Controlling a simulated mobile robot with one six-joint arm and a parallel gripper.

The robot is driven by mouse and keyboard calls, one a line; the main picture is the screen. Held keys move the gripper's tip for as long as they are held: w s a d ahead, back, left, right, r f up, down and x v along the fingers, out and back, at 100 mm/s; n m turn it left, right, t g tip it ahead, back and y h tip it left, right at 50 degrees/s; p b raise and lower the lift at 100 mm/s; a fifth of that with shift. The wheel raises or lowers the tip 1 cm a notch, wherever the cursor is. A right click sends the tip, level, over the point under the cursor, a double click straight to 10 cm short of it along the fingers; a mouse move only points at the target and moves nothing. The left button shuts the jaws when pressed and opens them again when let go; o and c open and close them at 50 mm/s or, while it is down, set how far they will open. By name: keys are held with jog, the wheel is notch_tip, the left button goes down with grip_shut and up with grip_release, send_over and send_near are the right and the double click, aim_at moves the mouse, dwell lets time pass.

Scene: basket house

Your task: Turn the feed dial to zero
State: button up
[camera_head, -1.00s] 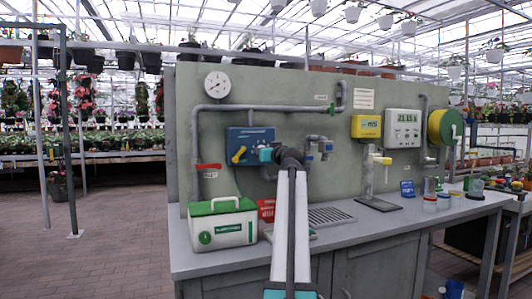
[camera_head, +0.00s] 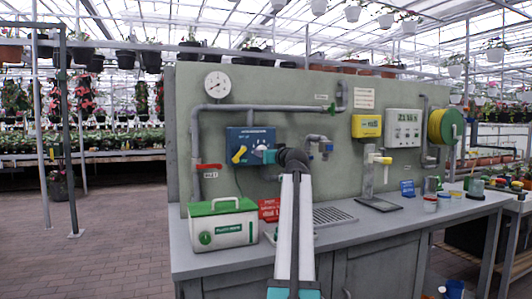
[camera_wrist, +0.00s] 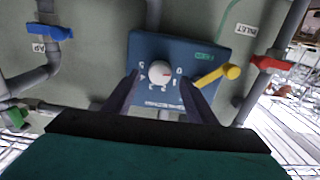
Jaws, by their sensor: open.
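The blue feed box (camera_head: 236,135) is mounted on the grey-green panel, with a yellow lever (camera_head: 239,155) at its lower left. In the wrist view, the box (camera_wrist: 205,52) carries a round white dial (camera_wrist: 160,72) with a small red mark and white markings around it. The yellow lever (camera_wrist: 218,75) is to the right there. My gripper (camera_wrist: 160,84) is open, with one dark finger on each side of the dial. I cannot tell whether either finger touches it. In the head view my gripper (camera_head: 268,156) covers the lower right of the box.
Grey pipes run around the box, with a red-handled valve (camera_wrist: 267,63) and a blue-handled valve (camera_wrist: 50,32). A green-lidded white case (camera_head: 222,222) and a red sign (camera_head: 268,209) stand on the bench below. The bench has a drain grate (camera_head: 333,216).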

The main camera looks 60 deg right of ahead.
jog(key=p+v, duration=0.1)
jog(key=v, duration=1)
jog(key=shift+p, duration=0.35)
